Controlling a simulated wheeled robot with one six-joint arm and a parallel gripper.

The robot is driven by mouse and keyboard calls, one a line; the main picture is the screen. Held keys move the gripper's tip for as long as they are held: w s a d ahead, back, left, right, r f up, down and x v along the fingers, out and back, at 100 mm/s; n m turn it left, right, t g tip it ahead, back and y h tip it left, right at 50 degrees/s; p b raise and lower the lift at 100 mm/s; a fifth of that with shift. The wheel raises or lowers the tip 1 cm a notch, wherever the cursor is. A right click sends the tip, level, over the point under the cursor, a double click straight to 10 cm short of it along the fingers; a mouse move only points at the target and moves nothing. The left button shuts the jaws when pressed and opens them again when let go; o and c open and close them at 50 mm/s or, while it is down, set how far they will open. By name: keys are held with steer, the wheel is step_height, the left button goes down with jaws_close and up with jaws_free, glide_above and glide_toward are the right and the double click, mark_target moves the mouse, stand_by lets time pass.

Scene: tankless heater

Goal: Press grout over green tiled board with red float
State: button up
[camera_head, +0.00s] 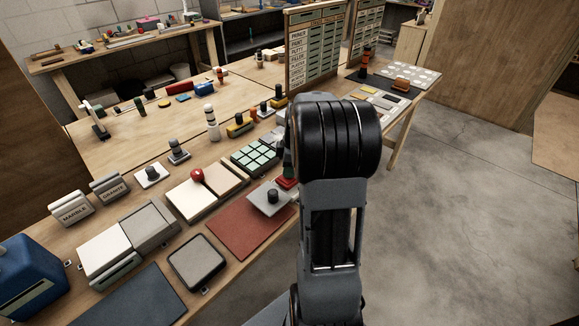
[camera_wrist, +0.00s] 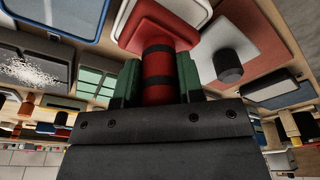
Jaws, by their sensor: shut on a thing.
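My gripper (camera_wrist: 159,82) is shut on the red float. The float's dark-banded red handle (camera_wrist: 158,68) stands between the fingers, and its flat red plate (camera_wrist: 160,25) shows beyond it in the wrist view.
A grey plate with a dark knob (camera_head: 268,199) rests on a red mat (camera_head: 235,232) near the float. A red-knobbed block (camera_head: 197,176) stands left of the board. A sign rack (camera_head: 314,50) rises behind. Floor right of the bench is clear.

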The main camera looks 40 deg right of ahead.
steer(key=shift+f+b, duration=0.45)
steer(key=shift+f, duration=0.15)
stand_by(1.3)
steer(key=shift+r, duration=0.15)
steer(key=shift+r+p, duration=2.55)
steer(key=shift+r, duration=0.9)
